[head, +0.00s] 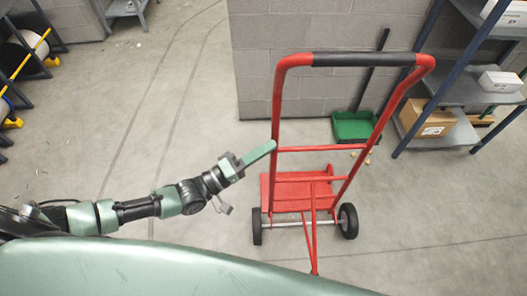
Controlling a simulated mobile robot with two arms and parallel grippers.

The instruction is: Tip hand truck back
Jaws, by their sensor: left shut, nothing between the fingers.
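A red hand truck (308,149) stands upright on the floor in front of me in the head view. Its top handle has a black grip (364,59). Its two black wheels stand on the floor, and a red plate shows low between its rails. My left gripper (272,147) is shut and empty. Its fingertips are at or just beside the truck's left rail in the picture; I cannot tell whether they touch it. My right gripper is not in view.
A green dustpan (354,127) with a dark upright handle is by the grey block wall (262,58). Shelving at the right holds a cardboard box (427,119) and white boxes. A rack with reels (22,57) is at the far left.

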